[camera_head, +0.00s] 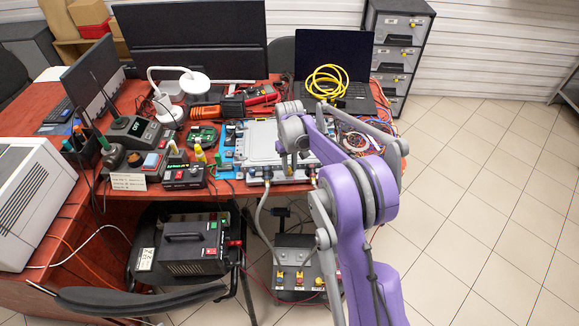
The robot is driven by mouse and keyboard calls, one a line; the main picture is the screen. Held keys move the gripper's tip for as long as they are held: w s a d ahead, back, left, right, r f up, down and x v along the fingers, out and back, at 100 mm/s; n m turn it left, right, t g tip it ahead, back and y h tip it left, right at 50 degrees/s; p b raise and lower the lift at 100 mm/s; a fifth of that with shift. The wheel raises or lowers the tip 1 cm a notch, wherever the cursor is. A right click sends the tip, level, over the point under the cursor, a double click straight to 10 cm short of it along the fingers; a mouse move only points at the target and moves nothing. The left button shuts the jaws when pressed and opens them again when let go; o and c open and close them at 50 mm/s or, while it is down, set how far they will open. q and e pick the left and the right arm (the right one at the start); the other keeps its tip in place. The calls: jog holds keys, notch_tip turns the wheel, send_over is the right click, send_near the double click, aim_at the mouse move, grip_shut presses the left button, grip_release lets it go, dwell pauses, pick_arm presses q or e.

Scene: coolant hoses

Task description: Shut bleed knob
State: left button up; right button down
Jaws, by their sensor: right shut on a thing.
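My purple and grey right arm reaches up from the bottom and over the front edge of the table. My right gripper (292,169) points down at the front edge of a silver plate assembly (262,143). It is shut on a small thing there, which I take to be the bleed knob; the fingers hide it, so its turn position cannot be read. A pale hose (262,212) hangs from the front of the assembly toward a grey box (296,259) below, which has yellow and red fittings. My left gripper is not in view.
The red table (45,228) is crowded with a desk lamp (168,98), a soldering station (135,132), a laptop (333,58) carrying a yellow coil (327,82), and loose cables. A black chair (140,300) stands in front. Tiled floor (490,190) at right is clear.

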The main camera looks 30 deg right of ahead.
aim_at(289, 169)
jog(key=shift+m, duration=0.3)
jog(key=m+b, duration=0.1)
jog(key=m, duration=0.2)
jog(key=shift+m+b, duration=0.35)
jog(key=shift+m, duration=1.55)
jog(key=c, duration=0.7)
grip_release()
jog(key=shift+r, duration=0.1)
notch_tip(289, 169, up, 11)
jog(key=shift+f+p, duration=0.15)
jog(key=shift+p, duration=0.15)
